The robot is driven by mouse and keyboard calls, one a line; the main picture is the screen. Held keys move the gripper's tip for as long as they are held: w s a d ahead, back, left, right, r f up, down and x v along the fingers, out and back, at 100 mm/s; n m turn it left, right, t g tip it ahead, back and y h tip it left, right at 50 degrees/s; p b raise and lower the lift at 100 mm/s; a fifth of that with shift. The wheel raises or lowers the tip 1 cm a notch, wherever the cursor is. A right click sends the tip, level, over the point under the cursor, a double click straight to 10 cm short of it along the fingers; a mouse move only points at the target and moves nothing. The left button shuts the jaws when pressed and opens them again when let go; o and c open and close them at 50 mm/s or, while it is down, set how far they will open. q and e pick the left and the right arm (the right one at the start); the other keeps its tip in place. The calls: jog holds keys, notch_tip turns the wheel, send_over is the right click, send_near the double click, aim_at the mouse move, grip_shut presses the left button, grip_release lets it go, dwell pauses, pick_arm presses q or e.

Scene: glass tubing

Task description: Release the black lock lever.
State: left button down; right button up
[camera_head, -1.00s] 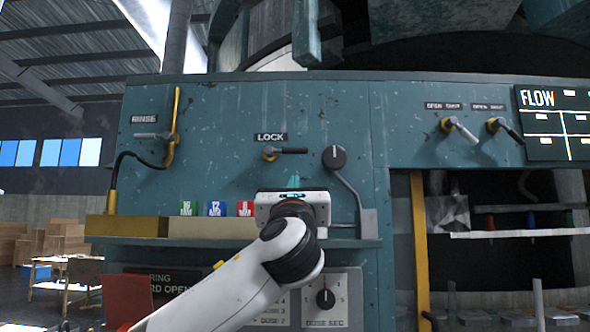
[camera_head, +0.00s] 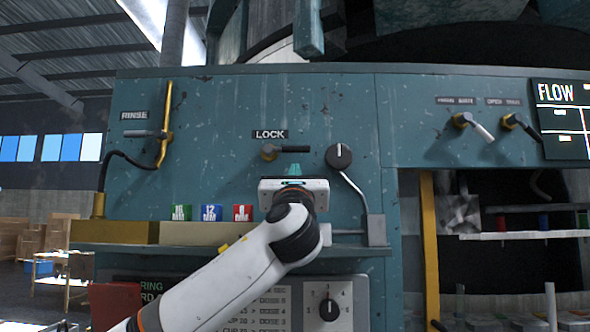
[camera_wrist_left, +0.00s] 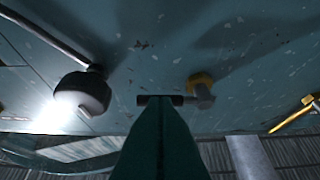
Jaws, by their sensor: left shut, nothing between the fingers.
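The black lock lever (camera_head: 292,149) is on the teal panel under the LOCK label (camera_head: 270,134). It lies level, pointing right from its brass-coloured mount (camera_head: 268,153). My left gripper (camera_head: 294,169) is just below the lever in the head view, with teal fingers shut and empty. In the left wrist view the shut fingers (camera_wrist_left: 160,108) reach up to the dark lever (camera_wrist_left: 150,100) and overlap part of it. I cannot tell whether they touch it. The mount (camera_wrist_left: 200,88) is just right of the fingertips there. My right gripper is not in view.
A black round knob (camera_head: 339,156) with a bent rod is right of the lever; it also shows in the left wrist view (camera_wrist_left: 82,93). The RINSE lever (camera_head: 148,134) and yellow pipe are at left. A ledge (camera_head: 200,250) with coloured cards is below.

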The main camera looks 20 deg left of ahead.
aim_at(288, 150)
pick_arm(q)
jog(key=p+x, duration=0.2)
jog(key=x, duration=0.3)
jog(key=shift+r, duration=0.1)
jog(key=shift+a, duration=0.1)
